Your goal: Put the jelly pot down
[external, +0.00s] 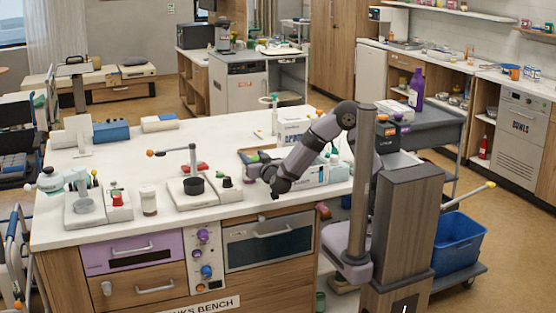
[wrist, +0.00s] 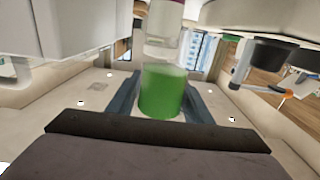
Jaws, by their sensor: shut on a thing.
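The jelly pot (wrist: 162,92) shows in the wrist view as a green cylinder between the two dark blue-grey fingers of my gripper (wrist: 164,103). The fingers are shut on its sides. It looks upright, and its lower part is hidden by the dark bar at the front of the picture. In the external view my gripper (external: 272,185) is low over the front part of the white bench top (external: 130,225), above the oven-like front. I cannot make out the pot there, nor tell whether it touches the bench.
A small stand with a dark cup (external: 194,186) is left of my gripper. A jar (external: 148,201) and another device (external: 84,204) stand farther left. The back middle of the bench is clear.

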